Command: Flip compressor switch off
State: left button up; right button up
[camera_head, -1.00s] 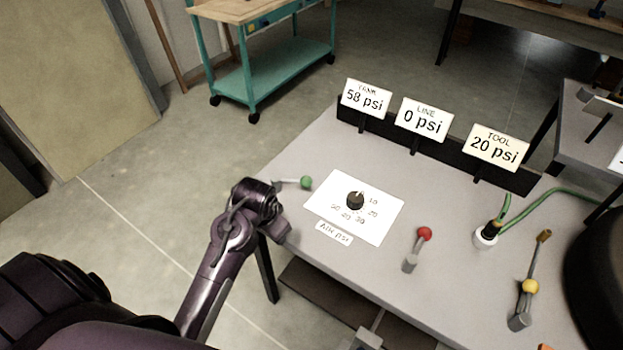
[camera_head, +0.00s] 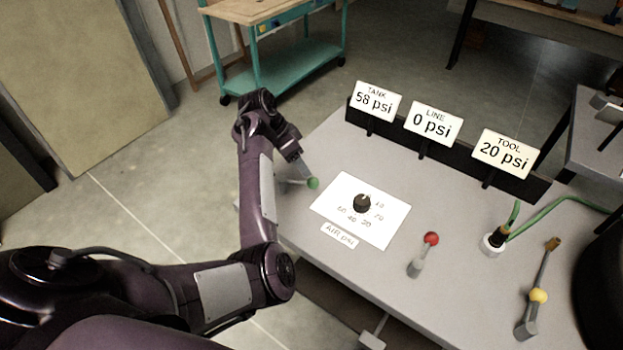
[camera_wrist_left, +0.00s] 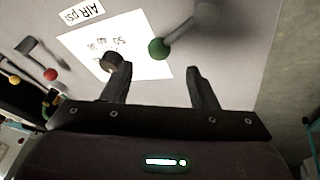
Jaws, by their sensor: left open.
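A lever with a green ball (camera_head: 313,183) lies low at the left end of the grey bench. None of the levers carries a readable compressor label. My left gripper (camera_head: 302,168) is just behind and left of the green ball, partly hidden by my wrist. In the left wrist view, my left gripper (camera_wrist_left: 159,68) is open and empty. The green ball (camera_wrist_left: 158,48) shows just beyond the gap between its fingertips, apart from both. Its rod runs up and right from the ball. My right gripper is not in view.
A black knob (camera_head: 362,203) stands on a white AIR psi card (camera_head: 388,228). A red-ball lever (camera_head: 431,239) and a yellow-ball lever (camera_head: 538,296) are further right. Signs read TANK 58 psi (camera_head: 376,101), LINE 0 psi (camera_head: 434,123) and TOOL 20 psi (camera_head: 503,153).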

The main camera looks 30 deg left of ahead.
aim_at(310, 179)
pick_arm(q)
jog(key=p+x, duration=0.1)
jog(key=x, duration=0.6)
jog(key=shift+d+f, duration=0.2)
jog(key=shift+f, duration=0.05)
jog(key=shift+w, duration=0.1)
grip_shut()
